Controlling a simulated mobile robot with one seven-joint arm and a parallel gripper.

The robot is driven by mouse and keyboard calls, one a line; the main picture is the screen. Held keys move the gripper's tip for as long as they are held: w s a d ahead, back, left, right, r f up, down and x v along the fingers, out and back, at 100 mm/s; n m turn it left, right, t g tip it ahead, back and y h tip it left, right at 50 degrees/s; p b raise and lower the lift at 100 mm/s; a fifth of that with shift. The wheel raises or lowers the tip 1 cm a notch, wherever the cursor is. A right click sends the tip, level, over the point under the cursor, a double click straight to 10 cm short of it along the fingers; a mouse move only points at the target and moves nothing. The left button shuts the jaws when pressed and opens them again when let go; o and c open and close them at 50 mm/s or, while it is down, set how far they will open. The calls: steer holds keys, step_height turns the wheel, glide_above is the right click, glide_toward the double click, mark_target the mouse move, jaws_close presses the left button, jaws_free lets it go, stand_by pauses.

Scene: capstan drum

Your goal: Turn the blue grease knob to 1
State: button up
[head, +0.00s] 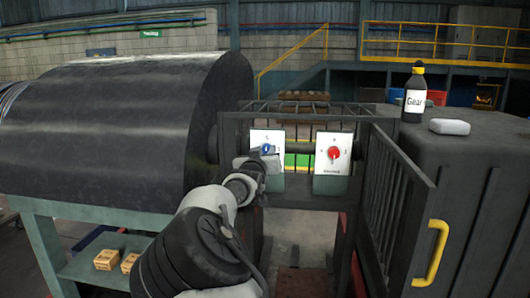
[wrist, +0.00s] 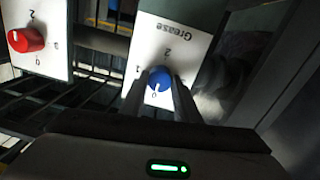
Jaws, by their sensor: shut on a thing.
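The blue grease knob (head: 267,149) sits on a white plate (head: 259,138) at the left of the two panels. In the wrist view the blue knob (wrist: 158,78) is between the two fingers of my gripper (wrist: 160,84), which are shut on it from either side. The plate (wrist: 168,55) appears upside down there, with "Grease" and the marks 0, 1 and 2 around the knob. A pale pointer line on the knob seems to face the 0, but the fingers partly crowd it. In the head view my gripper (head: 256,166) partly covers the plate.
A red knob (head: 333,152) on a similar white plate is to the right; it also shows in the wrist view (wrist: 27,40). A barred gate with a yellow handle (head: 432,252) stands open at right. A large dark drum (head: 110,125) is at left. A bottle (head: 414,94) stands on the dark cabinet.

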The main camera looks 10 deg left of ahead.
steer(key=m, duration=0.3)
steer(key=shift+d+m, duration=0.1)
steer(key=shift+m, duration=0.2)
steer(key=m, duration=0.4)
steer(key=shift+f+m+b, duration=0.1)
steer(key=shift+m+b, duration=0.2)
steer(key=shift+b, duration=0.05)
steer(key=m+b, duration=0.2)
steer(key=m, duration=0.2)
steer(key=shift+d+y, duration=0.1)
steer(key=shift+y, duration=0.2)
steer(key=shift+m+g+b, duration=0.3)
steer(key=shift+m+b, duration=0.6)
steer(key=shift+m, duration=1.2)
steer(key=o, duration=1.1)
steer(key=shift+c, duration=0.2)
steer(key=shift+s, duration=0.1)
